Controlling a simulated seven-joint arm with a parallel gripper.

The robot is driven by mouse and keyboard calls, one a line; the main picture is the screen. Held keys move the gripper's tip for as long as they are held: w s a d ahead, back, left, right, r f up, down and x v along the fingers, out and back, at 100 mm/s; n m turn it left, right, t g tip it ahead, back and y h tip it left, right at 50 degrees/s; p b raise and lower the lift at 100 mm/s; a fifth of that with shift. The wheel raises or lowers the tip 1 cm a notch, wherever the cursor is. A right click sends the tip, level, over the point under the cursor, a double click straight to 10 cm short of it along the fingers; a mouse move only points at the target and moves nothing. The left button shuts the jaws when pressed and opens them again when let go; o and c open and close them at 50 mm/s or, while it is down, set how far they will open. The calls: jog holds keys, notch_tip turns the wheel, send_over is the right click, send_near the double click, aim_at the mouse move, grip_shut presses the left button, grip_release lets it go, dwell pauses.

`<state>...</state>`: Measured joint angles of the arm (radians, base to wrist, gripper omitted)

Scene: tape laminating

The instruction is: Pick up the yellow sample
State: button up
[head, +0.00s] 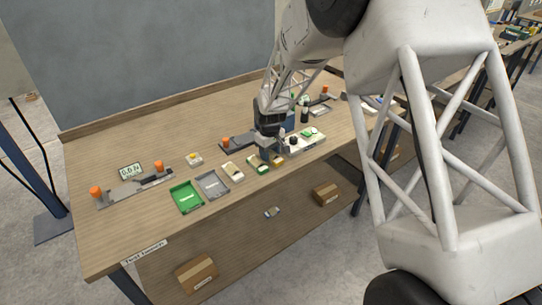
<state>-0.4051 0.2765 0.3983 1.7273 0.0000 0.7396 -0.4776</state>
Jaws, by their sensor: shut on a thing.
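My gripper (272,151) is low over the right-hand part of the workbench, its fingers small and partly hidden by its dark body. A small yellow piece (279,161), which looks like the yellow sample, shows right at the fingertips. The gripper is shut on it. Whether the piece still touches the bench top cannot be told from this view.
A green tray (186,197) and a grey tray (212,185) lie left of the gripper. Small blocks (232,172) (257,164) and a pale device (307,140) sit close by. A test fixture (135,188) with orange knobs stands at left.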

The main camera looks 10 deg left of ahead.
jog(key=shift+r, duration=0.15)
jog(key=shift+r, duration=0.55)
jog(key=shift+s+d+r, duration=0.1)
jog(key=shift+s+r, duration=0.1)
jog(key=shift+r, duration=0.4)
jog(key=shift+s+d+r, duration=0.1)
jog(key=shift+s+r, duration=0.1)
jog(key=shift+r, duration=0.35)
jog(key=s+d, duration=0.3)
jog(key=s, duration=0.4)
jog(key=s+d+r, duration=0.1)
jog(key=s+d, duration=0.1)
jog(key=s, duration=0.5)
jog(key=shift+d+r, duration=0.15)
jog(key=shift+d, duration=0.25)
